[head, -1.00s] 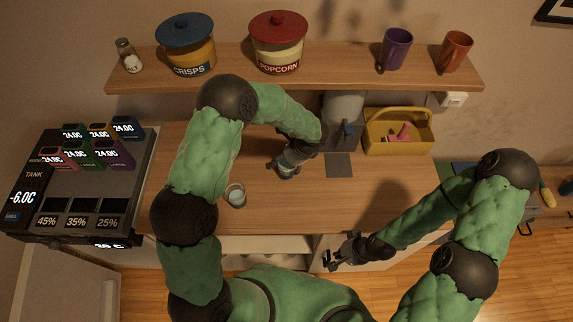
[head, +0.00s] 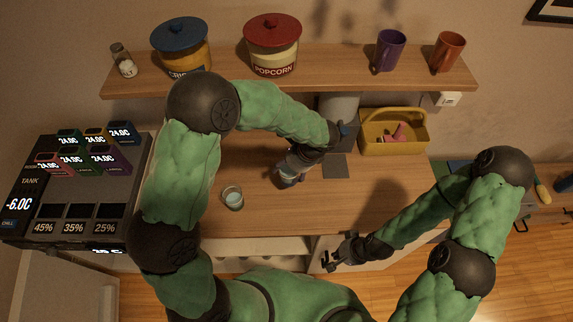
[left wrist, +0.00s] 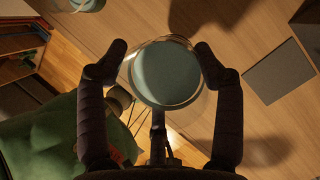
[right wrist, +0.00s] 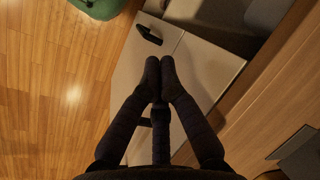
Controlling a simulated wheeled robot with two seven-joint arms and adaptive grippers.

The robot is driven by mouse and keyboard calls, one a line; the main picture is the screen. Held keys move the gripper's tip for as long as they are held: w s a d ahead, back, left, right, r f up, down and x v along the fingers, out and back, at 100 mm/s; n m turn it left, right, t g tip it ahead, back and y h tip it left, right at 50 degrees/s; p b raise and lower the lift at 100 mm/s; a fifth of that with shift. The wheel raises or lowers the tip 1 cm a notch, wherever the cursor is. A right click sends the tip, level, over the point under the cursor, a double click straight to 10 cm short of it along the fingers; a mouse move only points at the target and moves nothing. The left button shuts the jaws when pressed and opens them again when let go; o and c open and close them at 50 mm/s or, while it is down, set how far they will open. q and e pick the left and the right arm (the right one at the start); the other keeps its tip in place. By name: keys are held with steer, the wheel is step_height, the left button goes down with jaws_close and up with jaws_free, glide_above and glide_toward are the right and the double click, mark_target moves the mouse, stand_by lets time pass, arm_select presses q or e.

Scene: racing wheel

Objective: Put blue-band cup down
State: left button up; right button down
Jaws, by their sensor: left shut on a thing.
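My left gripper (head: 290,170) is shut on a clear round cup (left wrist: 166,72), one finger on each side, over the counter. In the left wrist view I look into its mouth, and a blue-green round area fills it. In the head view the cup is mostly hidden by the gripper, and I cannot tell whether its base touches the counter. No band can be made out clearly. A second clear glass (head: 232,198) stands on the counter to the left, and its edge shows in the left wrist view (left wrist: 86,4). My right gripper (right wrist: 160,78) is shut and empty near the counter's front edge.
The wooden counter (head: 375,195) is clear to the right of the held cup. A yellow basket (head: 375,145) stands at the back right and a dispenser unit (head: 75,190) at the left. A shelf (head: 340,72) with jars and mugs hangs above.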

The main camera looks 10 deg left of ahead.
arm_select(q)
steer(key=s+d+r, duration=0.3)
steer(key=s, duration=0.3)
steer(key=shift+d+r, duration=0.15)
steer(key=shift+d, duration=0.2)
steer(key=shift+s, duration=0.15)
